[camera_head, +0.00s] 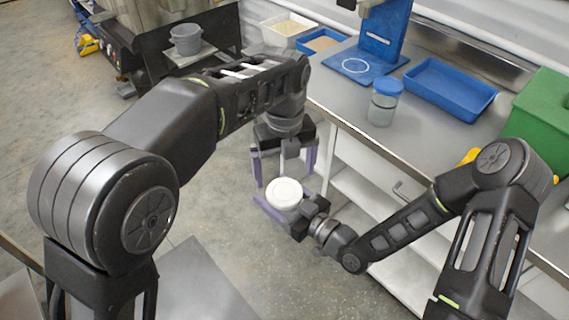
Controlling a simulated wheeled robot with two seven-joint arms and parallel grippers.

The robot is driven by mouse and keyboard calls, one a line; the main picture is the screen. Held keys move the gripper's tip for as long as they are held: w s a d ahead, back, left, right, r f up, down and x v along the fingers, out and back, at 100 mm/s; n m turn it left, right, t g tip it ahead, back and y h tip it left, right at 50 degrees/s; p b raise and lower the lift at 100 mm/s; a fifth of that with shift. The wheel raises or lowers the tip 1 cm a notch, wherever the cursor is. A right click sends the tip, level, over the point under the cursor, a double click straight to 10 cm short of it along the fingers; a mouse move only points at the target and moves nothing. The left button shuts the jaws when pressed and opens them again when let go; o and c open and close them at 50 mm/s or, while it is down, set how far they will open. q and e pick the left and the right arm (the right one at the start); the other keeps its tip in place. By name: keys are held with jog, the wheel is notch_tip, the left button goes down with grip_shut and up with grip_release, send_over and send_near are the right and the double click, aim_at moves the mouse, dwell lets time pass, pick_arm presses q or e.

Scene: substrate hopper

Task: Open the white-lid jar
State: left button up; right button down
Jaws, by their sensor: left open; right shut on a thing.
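The white-lid jar (284,193) is off the bench, in front of its near edge, with its round white lid facing up. My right gripper (276,205) comes in from the right and is shut on the jar below the lid; the arm and lid hide most of the jar's body. My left gripper (284,165) is open and points down, its purple fingers spread apart just above and behind the lid. I cannot tell whether its fingertips touch the lid.
The steel bench (412,130) holds a blue-lid jar (384,102), a blue tray (450,90), a blue stand (380,42) and a green box (545,118). White and blue bins (288,28) stand at the back. A grey bucket (186,40) is at the upper left. Floor is clear below the grippers.

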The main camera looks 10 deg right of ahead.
aim_at(285, 191)
pick_arm(q)
notch_tip(285, 191, down, 6)
jog(key=shift+f, duration=0.1)
jog(key=shift+c, duration=0.5)
jog(key=c, duration=1.4)
jog(key=shift+o, duration=0.2)
jog(key=n, duration=0.7)
jog(key=shift+n, duration=0.4)
jog(key=n, duration=0.6)
